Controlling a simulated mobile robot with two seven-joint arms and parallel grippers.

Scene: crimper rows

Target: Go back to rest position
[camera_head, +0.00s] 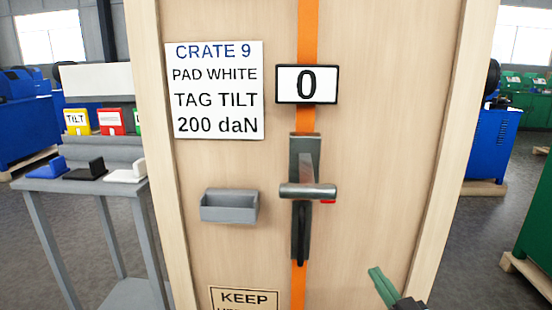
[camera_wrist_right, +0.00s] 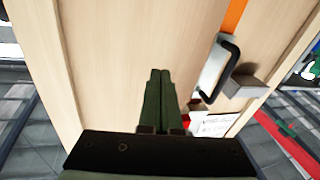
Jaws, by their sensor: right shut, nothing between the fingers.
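My right gripper (camera_head: 378,277) shows at the lower right of the head view, its green fingers together in front of the wooden crate (camera_head: 390,120). In the right wrist view its fingers (camera_wrist_right: 160,100) are side by side and shut, with nothing between them. A metal tensioner with a lever handle (camera_head: 308,191) sits on the orange strap (camera_head: 308,30) down the crate's face. The gripper is to the lower right of the tensioner and apart from it. My left gripper is not in view.
A display box (camera_head: 307,84) reads 0 above the tensioner. A label (camera_head: 214,90) and a grey holder (camera_head: 229,205) are on the crate's left part. A grey stand (camera_head: 40,186) with blue, black and white pads is at left. Blue and green machines stand behind.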

